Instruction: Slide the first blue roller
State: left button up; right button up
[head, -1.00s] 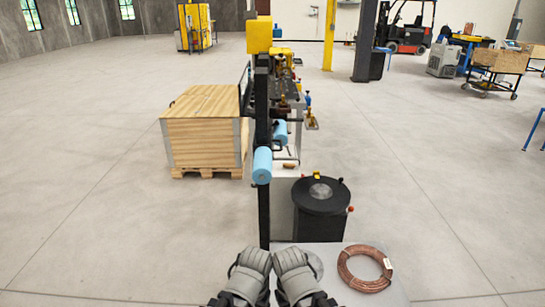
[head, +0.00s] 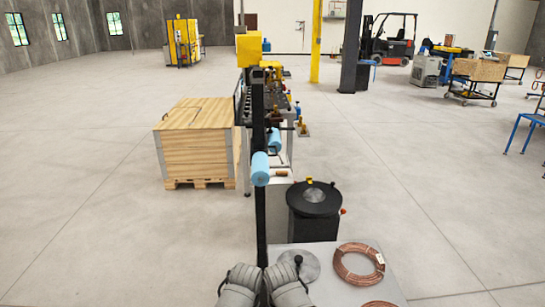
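A light blue roller (head: 260,168) sits on the dark upright post (head: 261,215) of the machine, near the middle of the head view. A second blue roller (head: 275,140) shows behind it, a little higher and to the right. My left gripper (head: 246,271) and my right gripper (head: 279,271) are side by side at the bottom centre, well below the rollers and apart from them. I see mainly their grey backs, so their fingers are hard to make out. Neither appears to touch a roller.
A grey table (head: 345,292) with a copper coil (head: 358,264) stands at the bottom right. A black drum (head: 314,205) stands behind it. A wooden crate (head: 195,150) on a pallet is left of the machine.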

aim_at(260, 162)
jog(key=k+j, duration=0.15)
jog(key=j, duration=0.15)
jog(key=k+j, duration=0.1)
jog(key=j, duration=0.25)
jog(key=k+j, duration=0.15)
jog(key=j, duration=0.15)
jog(key=i+j, duration=0.15)
jog(key=j, duration=0.2)
jog(key=i+j, duration=0.1)
jog(key=j, duration=0.25)
jog(key=i+j+z, duration=0.1)
jog(key=j, duration=0.25)
jog(key=i+j, duration=0.3)
jog(key=i, duration=0.2)
jog(key=i+j, duration=0.3)
jog(key=i, duration=0.25)
